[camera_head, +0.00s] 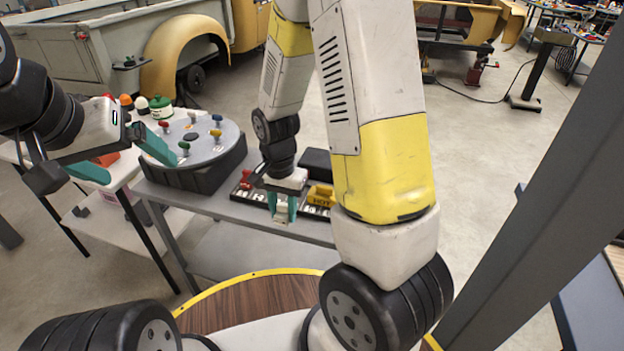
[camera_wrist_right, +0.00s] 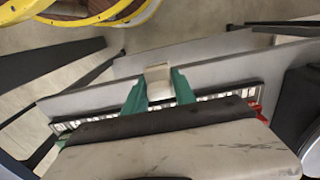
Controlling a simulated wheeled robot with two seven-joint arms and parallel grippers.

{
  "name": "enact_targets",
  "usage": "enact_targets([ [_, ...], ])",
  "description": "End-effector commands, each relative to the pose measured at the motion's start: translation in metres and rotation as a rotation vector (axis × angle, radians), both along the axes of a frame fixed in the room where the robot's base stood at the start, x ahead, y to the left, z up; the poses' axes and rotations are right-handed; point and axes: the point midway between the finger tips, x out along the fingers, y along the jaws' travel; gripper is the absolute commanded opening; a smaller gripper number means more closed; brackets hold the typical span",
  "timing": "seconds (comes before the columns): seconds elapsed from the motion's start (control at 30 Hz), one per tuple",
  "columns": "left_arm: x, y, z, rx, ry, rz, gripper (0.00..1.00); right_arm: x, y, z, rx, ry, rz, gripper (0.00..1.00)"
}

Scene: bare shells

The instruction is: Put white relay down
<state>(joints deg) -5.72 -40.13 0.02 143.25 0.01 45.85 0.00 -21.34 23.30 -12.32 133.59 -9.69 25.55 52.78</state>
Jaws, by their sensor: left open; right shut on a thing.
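My right gripper (camera_head: 283,212) has green fingers and is shut on the white relay (camera_head: 281,214). In the right wrist view the relay (camera_wrist_right: 158,78) shows as a pale block between the fingertips. The gripper points down near the front edge of the grey table (camera_head: 215,202), by a dark tray (camera_head: 312,210) with a row of small white parts. In the wrist view that row lies behind the fingers, partly hidden by the gripper body. I cannot tell whether the relay touches anything. My left gripper (camera_head: 128,162) is open and empty at the left, beside the round grey turntable.
The round grey turntable (camera_head: 222,148) with several coloured pegs stands left of the tray. A yellow box (camera_head: 320,196) and a black case (camera_head: 317,163) lie by the tray. A white table (camera_head: 100,205) with bottles stands at the left. A dark post (camera_head: 545,190) rises at the right.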

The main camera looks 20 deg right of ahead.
Motion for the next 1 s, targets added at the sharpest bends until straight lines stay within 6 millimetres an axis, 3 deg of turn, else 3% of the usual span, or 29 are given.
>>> enact_targets([
  [0.5, 0.000, 0.000, 0.000, 0.000, 0.000, 0.000, 0.91, 0.116, -0.059, -0.013, 0.000, -0.001, -0.004, 0.00],
  [0.77, 0.000, 0.000, 0.000, 0.000, 0.000, 0.000, 0.91, 0.135, -0.068, -0.017, 0.000, 0.000, -0.001, 0.00],
  [1.0, 0.000, 0.000, 0.000, 0.000, 0.000, 0.000, 0.91, 0.134, -0.068, -0.046, 0.000, 0.002, 0.000, 0.00],
])
